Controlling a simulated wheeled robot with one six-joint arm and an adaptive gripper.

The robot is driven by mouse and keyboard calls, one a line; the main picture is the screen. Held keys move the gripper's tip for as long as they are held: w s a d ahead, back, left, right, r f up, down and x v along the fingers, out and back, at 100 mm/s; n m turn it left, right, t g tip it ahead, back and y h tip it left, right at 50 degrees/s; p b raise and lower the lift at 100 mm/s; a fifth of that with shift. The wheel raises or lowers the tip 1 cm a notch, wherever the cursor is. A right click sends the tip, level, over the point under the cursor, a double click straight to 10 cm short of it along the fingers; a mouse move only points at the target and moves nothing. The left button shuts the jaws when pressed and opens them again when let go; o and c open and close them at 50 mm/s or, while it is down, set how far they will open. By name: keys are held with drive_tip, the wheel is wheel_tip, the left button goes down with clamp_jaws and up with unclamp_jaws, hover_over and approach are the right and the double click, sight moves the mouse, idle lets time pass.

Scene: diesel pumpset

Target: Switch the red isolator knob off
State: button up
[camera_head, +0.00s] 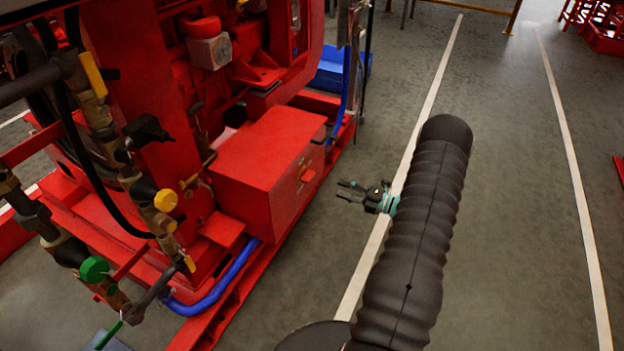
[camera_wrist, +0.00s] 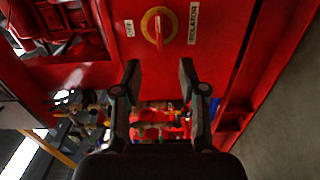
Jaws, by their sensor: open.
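The red isolator knob (camera_head: 307,175) is on the right-hand side face of a red box (camera_head: 265,145) on the pumpset. In the wrist view the knob (camera_wrist: 158,27) has a red handle on a yellow round plate, near the top of the picture. An "OFF" label (camera_wrist: 129,28) is to its left and an "ISOLATOR" label (camera_wrist: 193,23) to its right. My gripper (camera_head: 342,191) is open and empty, to the right of the knob and apart from it. In the wrist view its two fingers (camera_wrist: 160,78) show below the knob.
Pipes with a yellow valve cap (camera_head: 166,200) and a green valve cap (camera_head: 94,269) stand at the left. A blue hose (camera_head: 215,290) runs along the red base frame. A blue bin (camera_head: 335,68) is behind. The grey floor to the right (camera_head: 510,200) is clear.

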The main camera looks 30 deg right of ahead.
sight(312, 177)
drive_tip(key=o, duration=0.4)
drive_tip(key=shift+s+d, duration=0.2)
drive_tip(key=shift+d, duration=0.25)
drive_tip(key=shift+o, duration=1.3)
drive_tip(key=shift+s+d, duration=0.2)
drive_tip(key=shift+d, duration=0.05)
drive_tip(key=w+a+n, duration=0.2)
drive_tip(key=w+n, duration=0.1)
drive_tip(key=n, duration=0.3)
drive_tip(key=w+a+n, duration=0.3)
drive_tip(key=n, duration=0.3)
drive_tip(key=w+a+n, duration=0.3)
drive_tip(key=n, duration=0.3)
drive_tip(key=shift+w+r+p, duration=0.2)
drive_tip(key=shift+w+p, duration=0.15)
drive_tip(key=shift+w, duration=0.05)
drive_tip(key=c, duration=1.1)
